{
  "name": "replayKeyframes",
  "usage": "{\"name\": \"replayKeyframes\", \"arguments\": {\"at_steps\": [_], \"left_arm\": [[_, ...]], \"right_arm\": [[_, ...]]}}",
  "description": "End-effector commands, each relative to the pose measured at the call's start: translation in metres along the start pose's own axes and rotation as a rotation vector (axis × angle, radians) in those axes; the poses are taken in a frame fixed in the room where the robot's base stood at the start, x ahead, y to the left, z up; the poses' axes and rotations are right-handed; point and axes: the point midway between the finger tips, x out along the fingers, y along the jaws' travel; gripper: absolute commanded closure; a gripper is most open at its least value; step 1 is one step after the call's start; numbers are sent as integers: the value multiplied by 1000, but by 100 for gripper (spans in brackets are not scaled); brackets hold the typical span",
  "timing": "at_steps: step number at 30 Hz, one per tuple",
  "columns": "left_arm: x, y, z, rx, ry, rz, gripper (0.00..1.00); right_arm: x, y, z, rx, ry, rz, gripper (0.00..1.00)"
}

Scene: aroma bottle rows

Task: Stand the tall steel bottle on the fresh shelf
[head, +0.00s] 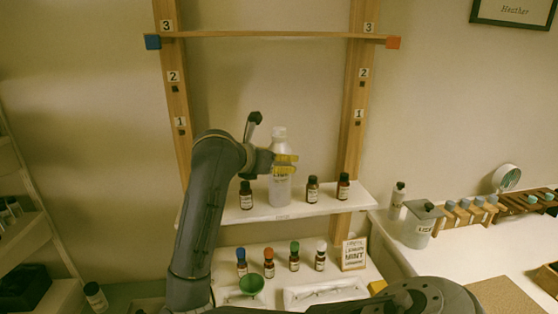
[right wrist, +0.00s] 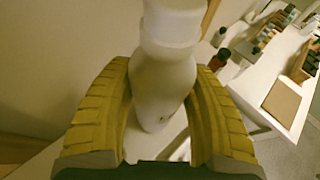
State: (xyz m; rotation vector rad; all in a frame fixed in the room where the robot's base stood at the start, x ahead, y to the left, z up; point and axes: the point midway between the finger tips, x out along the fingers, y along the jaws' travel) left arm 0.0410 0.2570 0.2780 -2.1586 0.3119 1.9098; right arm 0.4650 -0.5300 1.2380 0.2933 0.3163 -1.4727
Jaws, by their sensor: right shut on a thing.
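A tall pale bottle (head: 280,190) with a label stands upright at the middle white shelf (head: 322,207). It looks whitish rather than clearly steel. My right gripper (head: 285,164) is shut on its upper body, with yellow pads on both sides. The bottle also fills the middle of the right wrist view (right wrist: 165,75), between the yellow fingers (right wrist: 160,110). Its base appears at the shelf surface; I cannot tell whether it touches. The tag on the shelf's front edge is too small to read. My left gripper is not in view.
Dark bottles flank the pale one: one at left (head: 246,195), two at right (head: 313,189) (head: 343,187). Several colour-capped bottles (head: 294,256) and a sign (head: 354,254) stand on the lower shelf. A small bottle (head: 397,200) and grey canister (head: 420,226) stand on the right table.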

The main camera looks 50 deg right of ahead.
Motion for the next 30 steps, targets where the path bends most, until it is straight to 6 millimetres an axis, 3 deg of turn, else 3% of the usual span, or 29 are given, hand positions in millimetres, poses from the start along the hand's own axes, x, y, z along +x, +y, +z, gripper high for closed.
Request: {"name": "replayKeyframes", "arguments": {"at_steps": [2, 3, 8, 17, 30], "left_arm": [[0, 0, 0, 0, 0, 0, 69], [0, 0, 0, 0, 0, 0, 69], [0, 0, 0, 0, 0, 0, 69], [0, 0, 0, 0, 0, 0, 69], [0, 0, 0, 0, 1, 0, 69]], "right_arm": [[0, 0, -1, -1, -2, 0, 94], [1, 0, -2, -1, 0, 0, 40], [1, 0, -2, -1, 0, 0, 23], [0, 0, 1, 1, 0, 0, 23], [-56, 1, 0, 0, 2, 2, 23]]}}
